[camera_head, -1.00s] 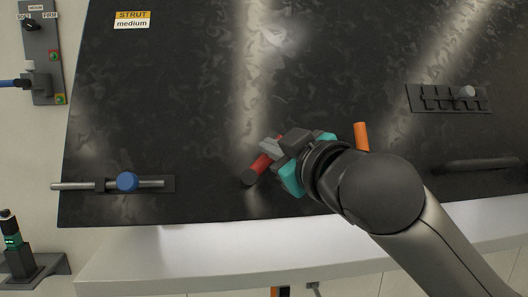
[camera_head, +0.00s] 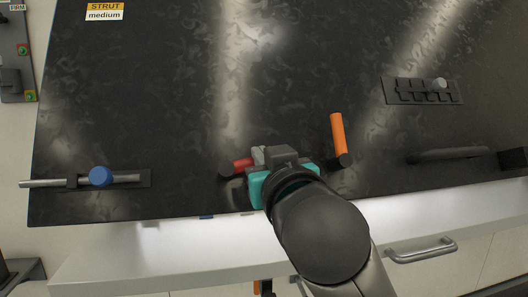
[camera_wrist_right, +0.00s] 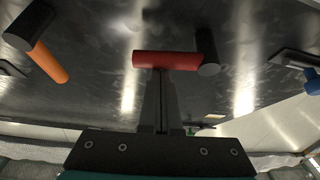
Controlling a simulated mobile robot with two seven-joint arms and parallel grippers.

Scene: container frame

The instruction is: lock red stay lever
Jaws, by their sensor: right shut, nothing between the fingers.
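The red stay lever (camera_head: 242,164) is low in the middle of the dark panel (camera_head: 170,90). It points right and slightly up from its dark pivot (camera_head: 226,170); its far end is hidden behind my right gripper (camera_head: 259,156). In the right wrist view the red lever (camera_wrist_right: 163,60) lies across the tips of my right gripper (camera_wrist_right: 160,72). The fingers are shut together with nothing between them, and their tips are at the lever's side, seemingly touching it. My left gripper is not in view.
An orange lever (camera_head: 338,133) stands upright to the right. A blue knob on a sliding bolt (camera_head: 101,176) is at the left. A slotted latch plate (camera_head: 422,91) and a dark handle (camera_head: 450,155) are at the right. The panel above the red lever is clear.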

